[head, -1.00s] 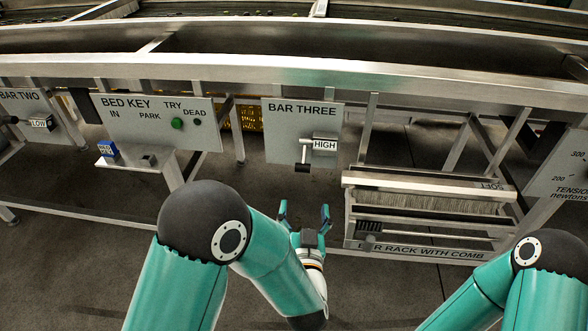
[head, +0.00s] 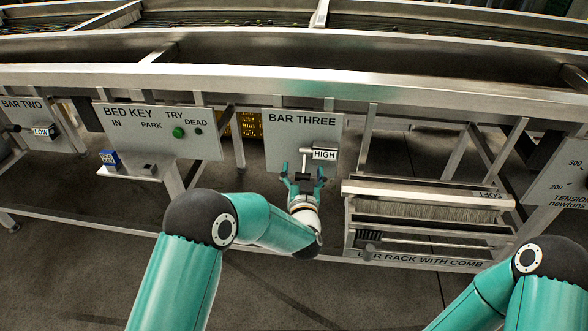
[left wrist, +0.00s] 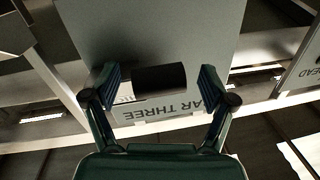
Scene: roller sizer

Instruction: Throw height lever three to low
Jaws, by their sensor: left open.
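The BAR THREE panel (head: 275,140) is a grey plate at the middle of the head view. Its lever (head: 306,160) has a metal arm and a black grip, beside a tag reading HIGH (head: 325,155). My left gripper (head: 303,172) is open in front of the lever's lower end. In the left wrist view the black grip (left wrist: 159,79) lies between the two open fingers (left wrist: 162,85), with a gap showing on each side. The panel (left wrist: 195,35) appears upside down behind it, and part of the HIGH tag is hidden. My right gripper is out of view.
The BED KEY panel (head: 155,128) with a green button stands to the left. The bar rack with comb (head: 430,222) sits close on the right, below the panel. A long metal rail (head: 300,85) runs above. Open floor lies below the lever.

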